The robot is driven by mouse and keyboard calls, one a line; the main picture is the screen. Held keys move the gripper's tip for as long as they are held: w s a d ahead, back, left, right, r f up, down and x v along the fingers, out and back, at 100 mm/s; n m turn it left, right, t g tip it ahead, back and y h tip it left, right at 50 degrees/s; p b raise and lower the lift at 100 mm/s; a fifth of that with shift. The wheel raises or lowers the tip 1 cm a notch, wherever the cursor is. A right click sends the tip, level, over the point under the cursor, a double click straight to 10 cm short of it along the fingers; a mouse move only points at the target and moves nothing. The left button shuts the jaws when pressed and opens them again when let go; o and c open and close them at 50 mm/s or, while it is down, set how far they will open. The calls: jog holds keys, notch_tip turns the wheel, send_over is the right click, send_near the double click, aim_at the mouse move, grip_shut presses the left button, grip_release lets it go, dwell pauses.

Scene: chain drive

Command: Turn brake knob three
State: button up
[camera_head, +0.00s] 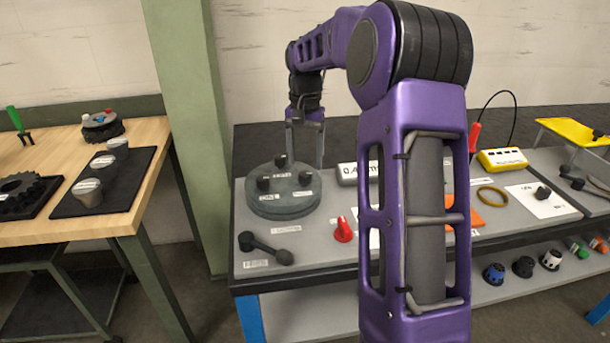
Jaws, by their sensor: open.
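A round grey-green plate (290,206) sits on the left part of the grey bench. Dark knobs stand on it: a back knob (281,160), a right knob (305,178) and a left knob (263,183). Small white labels lie by them, too small to read, so I cannot tell which is brake knob three. My gripper (305,158) points down at the back right of the plate, near the back knob. Its two grey fingers are apart with nothing seen between them. I cannot tell whether a finger touches anything.
A dark lever (265,248) and a red cone-shaped piece (343,230) lie in front of the plate. A white display box (358,173) stands to its right. My purple arm hides the bench's middle. A green post (180,110) and wooden table (140,185) are at left.

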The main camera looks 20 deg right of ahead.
aim_at(305, 173)
jog(key=shift+f, duration=2.15)
jog(key=shift+c, duration=0.3)
grip_shut()
